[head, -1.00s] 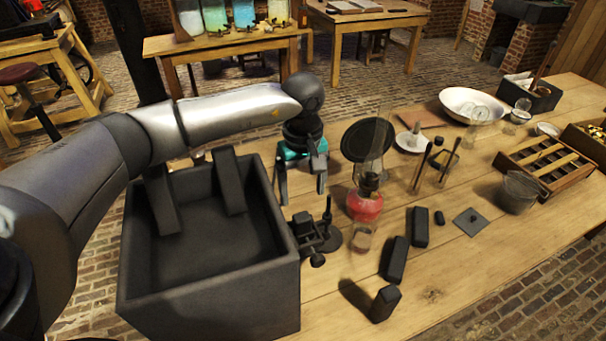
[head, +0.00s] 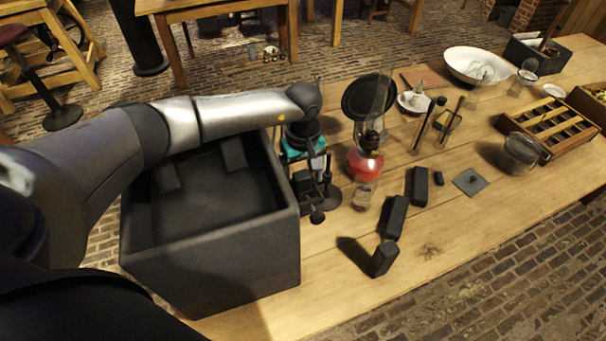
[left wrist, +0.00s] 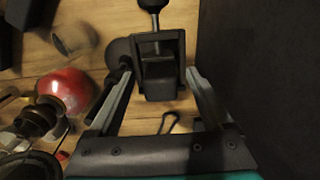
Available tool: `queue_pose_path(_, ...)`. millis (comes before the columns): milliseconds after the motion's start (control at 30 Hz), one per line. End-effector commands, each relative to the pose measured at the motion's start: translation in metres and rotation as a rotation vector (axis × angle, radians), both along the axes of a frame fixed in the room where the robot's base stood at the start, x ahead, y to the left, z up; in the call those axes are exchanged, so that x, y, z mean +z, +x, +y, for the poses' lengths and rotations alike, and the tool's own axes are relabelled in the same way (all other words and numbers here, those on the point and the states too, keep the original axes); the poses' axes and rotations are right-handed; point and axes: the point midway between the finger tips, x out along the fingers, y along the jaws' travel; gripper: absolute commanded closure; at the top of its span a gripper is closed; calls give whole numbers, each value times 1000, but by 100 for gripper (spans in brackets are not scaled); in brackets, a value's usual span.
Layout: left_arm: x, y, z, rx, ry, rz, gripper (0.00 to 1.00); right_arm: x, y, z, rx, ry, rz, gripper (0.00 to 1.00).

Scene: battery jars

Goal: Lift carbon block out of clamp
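The clamp (head: 326,196), a dark metal stand with a round base, stands on the table just right of the big dark box. In the left wrist view the clamp (left wrist: 156,38) shows from above, with a dark block shape, seemingly the carbon block (left wrist: 160,82), at its jaws. Their edges are hard to tell apart. My left gripper (head: 306,172) is over the clamp, pointing down. In the left wrist view my left gripper (left wrist: 159,76) is open, one finger on each side of the block, with no clear contact. My right gripper is not in view.
The large dark open box (head: 215,255) stands close at left, its wall beside my gripper. A red lamp (head: 364,165) stands close to the right. Several dark blocks, one standing at the front (head: 383,259), are on the table. The front right tabletop is clear.

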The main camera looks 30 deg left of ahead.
Motion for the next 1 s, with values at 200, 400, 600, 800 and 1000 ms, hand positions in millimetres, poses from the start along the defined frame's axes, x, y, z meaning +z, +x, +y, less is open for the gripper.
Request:
queue_pose_path(200,0,0,0,0,0,0,42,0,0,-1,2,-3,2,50)
queue_pose_path(400,1,0,0,0,0,0,64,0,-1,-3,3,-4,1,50)
queue_pose_path(600,1,0,0,0,-1,-1,87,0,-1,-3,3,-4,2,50)
queue_pose_path(800,1,0,0,0,-1,-1,100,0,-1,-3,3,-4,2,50)
queue_pose_path(1000,1,1,0,0,-1,-3,100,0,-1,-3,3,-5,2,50)
